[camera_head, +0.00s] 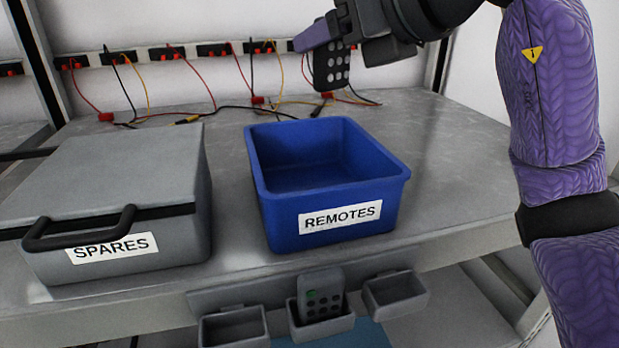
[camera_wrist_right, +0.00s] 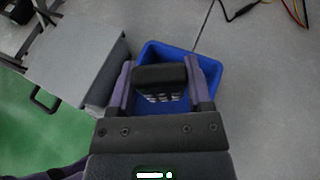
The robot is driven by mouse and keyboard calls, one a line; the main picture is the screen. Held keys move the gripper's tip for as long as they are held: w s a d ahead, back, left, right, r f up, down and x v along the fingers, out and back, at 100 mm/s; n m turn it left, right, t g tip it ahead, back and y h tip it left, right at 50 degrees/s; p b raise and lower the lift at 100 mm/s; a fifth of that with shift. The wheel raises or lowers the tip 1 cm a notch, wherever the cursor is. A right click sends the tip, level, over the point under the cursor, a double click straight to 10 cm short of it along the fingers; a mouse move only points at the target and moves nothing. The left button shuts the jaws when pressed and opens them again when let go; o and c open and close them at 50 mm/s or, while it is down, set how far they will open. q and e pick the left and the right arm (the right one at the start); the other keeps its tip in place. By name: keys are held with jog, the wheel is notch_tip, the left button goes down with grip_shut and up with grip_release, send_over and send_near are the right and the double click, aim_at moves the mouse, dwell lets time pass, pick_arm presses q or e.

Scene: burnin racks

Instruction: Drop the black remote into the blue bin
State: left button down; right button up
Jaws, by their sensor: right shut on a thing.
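A black remote (camera_head: 331,66) with light buttons is held upright in my right gripper (camera_head: 338,38), which is shut on its upper part. In the head view it shows above and behind the blue bin's far rim. The blue bin (camera_head: 330,190), labelled REMOTES, stands open on the grey bench, and its visible floor is empty. In the right wrist view the remote (camera_wrist_right: 160,78) sits between the two purple fingers, with the blue bin (camera_wrist_right: 208,68) beneath and around it in the picture. My left gripper is not in view.
A lidded grey SPARES box (camera_head: 110,195) with a black handle stands left of the bin. Small grey trays hang below the bench edge; the middle one holds a grey remote (camera_head: 321,289). Red, black and yellow cables (camera_head: 200,112) lie at the back. The bench right of the bin is clear.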

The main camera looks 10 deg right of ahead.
aim_at(340, 82)
jog(key=f+b, duration=0.2)
jog(key=f, duration=0.1)
jog(key=f+b, duration=0.1)
jog(key=shift+w+d+f, duration=0.2)
jog(key=shift+w+f, duration=0.1)
jog(key=shift+f, duration=0.25)
jog(key=shift+s+a, duration=0.15)
jog(key=shift+s, duration=0.05)
jog(key=o, duration=1.3)
jog(key=shift+w, duration=0.1)
jog(key=shift+c, duration=0.2)
jog(key=shift+s+d+r+b, duration=0.25)
jog(key=shift+s+b, duration=0.1)
jog(key=b+v, duration=0.2)
jog(key=v, duration=0.7)
